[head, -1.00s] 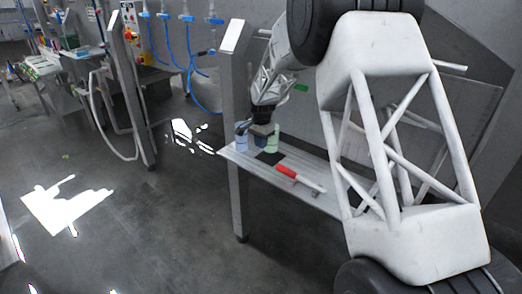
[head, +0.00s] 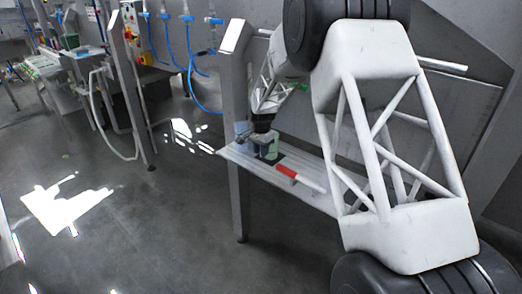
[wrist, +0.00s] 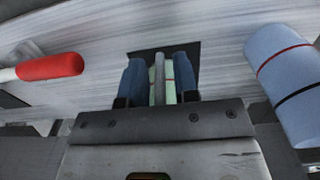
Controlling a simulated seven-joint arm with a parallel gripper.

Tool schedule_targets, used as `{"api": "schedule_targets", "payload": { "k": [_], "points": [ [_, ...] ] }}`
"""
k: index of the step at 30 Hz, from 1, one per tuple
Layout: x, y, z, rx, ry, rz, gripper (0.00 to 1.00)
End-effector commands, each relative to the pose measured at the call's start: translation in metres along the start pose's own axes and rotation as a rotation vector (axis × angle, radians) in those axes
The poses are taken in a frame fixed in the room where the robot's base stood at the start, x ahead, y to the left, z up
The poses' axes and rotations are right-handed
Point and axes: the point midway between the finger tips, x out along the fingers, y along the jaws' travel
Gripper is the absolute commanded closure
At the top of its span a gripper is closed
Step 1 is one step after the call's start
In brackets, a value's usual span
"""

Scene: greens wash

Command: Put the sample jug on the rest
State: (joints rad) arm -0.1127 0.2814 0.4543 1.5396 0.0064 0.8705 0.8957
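The sample jug (head: 271,149) is pale green and stands on the metal shelf in the head view. In the wrist view its grey handle bar (wrist: 159,75) lies between my fingers, with strips of the green body beside it. The rest seems to be the black square (wrist: 192,52) on the shelf; the jug appears over it, though contact is hidden. My gripper (wrist: 160,82) is around the handle, with blue fingers on both sides and narrow gaps to the bar. It looks open. In the head view my gripper (head: 262,133) is partly hidden at the jug.
A red-handled tool (head: 286,171) lies on the shelf (head: 240,158) on the other side. A grey post (head: 236,110) rises at the shelf's left end.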

Motion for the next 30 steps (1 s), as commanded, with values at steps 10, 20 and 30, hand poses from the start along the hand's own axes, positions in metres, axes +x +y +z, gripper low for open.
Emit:
{"api": "schedule_targets", "payload": {
  "k": [10, 20, 30],
  "points": [
    [-0.001, 0.000, 0.000, 0.000, 0.000, 0.000, 0.64],
    [-0.021, 0.000, 0.000, 0.000, 0.001, -0.001, 0.64],
    [-0.072, 0.000, 0.000, 0.000, 0.001, -0.002, 0.64]
  ]
}}
